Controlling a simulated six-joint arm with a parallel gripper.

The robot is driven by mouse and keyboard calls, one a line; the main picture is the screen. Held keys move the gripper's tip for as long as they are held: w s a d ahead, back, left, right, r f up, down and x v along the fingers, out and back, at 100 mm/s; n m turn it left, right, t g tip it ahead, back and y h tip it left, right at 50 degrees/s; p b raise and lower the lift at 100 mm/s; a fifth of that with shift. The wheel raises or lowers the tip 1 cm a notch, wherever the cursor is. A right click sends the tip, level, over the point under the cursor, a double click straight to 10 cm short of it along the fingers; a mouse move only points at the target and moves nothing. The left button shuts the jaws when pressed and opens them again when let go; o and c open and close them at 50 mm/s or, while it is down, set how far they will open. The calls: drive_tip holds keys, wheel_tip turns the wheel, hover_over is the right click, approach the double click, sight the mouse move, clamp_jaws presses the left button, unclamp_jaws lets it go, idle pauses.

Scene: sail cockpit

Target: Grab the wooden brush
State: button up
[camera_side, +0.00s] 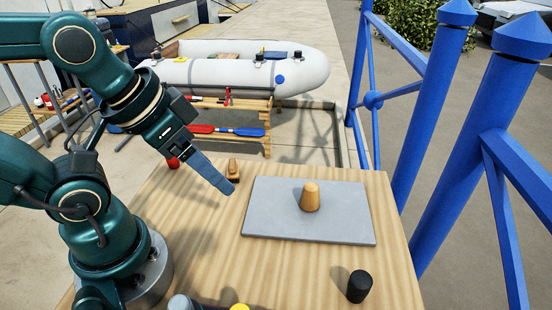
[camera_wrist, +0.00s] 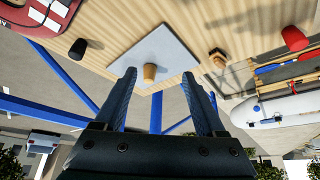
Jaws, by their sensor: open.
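A small wooden brush (camera_side: 233,168) with a brown upright handle stands on the wooden table near its back edge, left of the grey mat. It also shows in the wrist view (camera_wrist: 217,56), right of the mat, with a dark part at its base. My gripper (camera_side: 229,189) hangs over the table with its fingertips in front of the brush in the side view, partly covering its lower part. The brush lies outside the right finger there.
A tan tapered piece (camera_side: 310,197) stands on the grey mat (camera_side: 270,222). A black cylinder (camera_side: 360,286) is at the front right, a red cylinder (camera_side: 173,162) at the back left. Blue railings (camera_side: 425,120) rise beyond the right edge. Bare wood lies in front of the mat.

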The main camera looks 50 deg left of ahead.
idle(0.3)
drive_tip(key=s+a+f+m+g+y, duration=0.1)
drive_tip(key=a+f+m+g+y, duration=0.3)
drive_tip(key=a, duration=0.5)
drive_tip(key=m+t+y, duration=0.3)
drive_tip(key=m+y, duration=0.5)
drive_tip(key=m, duration=0.6)
hover_over(233, 174)
drive_tip(key=s, duration=0.3)
wheel_tip(233, 174, down, 4)
drive_tip(key=d+f+m, duration=0.1)
drive_tip(key=f+m, duration=0.1)
drive_tip(key=w+d+f+m+t, duration=0.1)
drive_tip(key=f+m, duration=0.1)
drive_tip(key=d+f+m+t, duration=0.1)
drive_tip(key=shift+w+f+m+h, duration=0.15)
drive_tip(key=shift+f+m+h, duration=0.15)
drive_tip(key=shift+f+m, duration=0.1)
drive_tip(key=shift+s+d+f+m, duration=0.1)
drive_tip(key=shift+s+f+m, duration=0.1)
drive_tip(key=shift+f+m, duration=0.15)
drive_tip(key=shift+x, duration=2.45)
drive_tip(key=shift+w, duration=0.1)
clamp_jaws()
